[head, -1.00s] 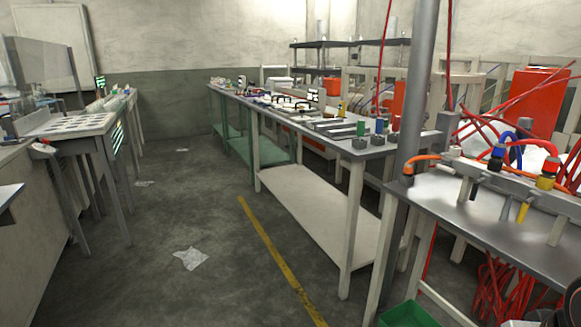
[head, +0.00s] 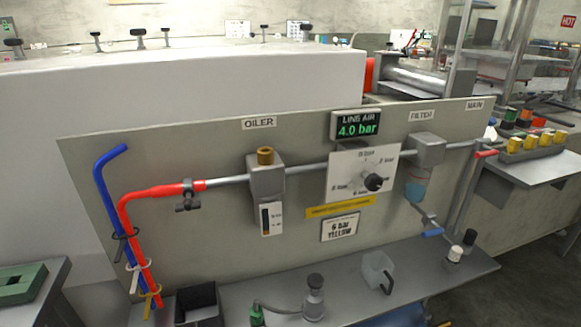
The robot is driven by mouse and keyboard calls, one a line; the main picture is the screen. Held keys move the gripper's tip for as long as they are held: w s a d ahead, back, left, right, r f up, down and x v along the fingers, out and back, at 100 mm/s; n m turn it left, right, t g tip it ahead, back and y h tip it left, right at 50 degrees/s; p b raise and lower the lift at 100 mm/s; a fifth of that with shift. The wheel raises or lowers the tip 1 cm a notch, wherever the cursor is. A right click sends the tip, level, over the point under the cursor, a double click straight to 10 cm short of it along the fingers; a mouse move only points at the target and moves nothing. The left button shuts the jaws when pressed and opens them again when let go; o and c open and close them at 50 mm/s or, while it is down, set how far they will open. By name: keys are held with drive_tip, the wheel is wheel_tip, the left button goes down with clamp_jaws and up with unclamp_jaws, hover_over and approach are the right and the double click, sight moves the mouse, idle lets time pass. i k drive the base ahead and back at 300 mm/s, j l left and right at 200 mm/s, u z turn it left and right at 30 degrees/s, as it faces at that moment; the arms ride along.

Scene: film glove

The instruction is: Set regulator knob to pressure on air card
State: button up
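The regulator knob (head: 374,183) is a small black knob on a white dial plate (head: 345,168) with bar marks around it. The direction of its pointer is too small to tell. The plate sits on the grey air panel (head: 225,155). Above it a display (head: 355,126) reads LINE AIR 4.0 bar in green. The air card (head: 340,228) is a white card below the dial and reads "6 bar YELLOW". A yellow strip (head: 340,207) lies between dial and card. My gripper is not in view.
An oiler (head: 266,180) is left of the dial and a filter (head: 426,150) right. Red (head: 140,240) and blue (head: 103,190) hoses hang at left. A shelf (head: 450,275) below holds a clear jug (head: 377,270), a grey-capped bottle (head: 314,295) and a black bin (head: 199,305).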

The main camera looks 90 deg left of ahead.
sight(373, 183)
drive_tip(key=u, duration=2.5)
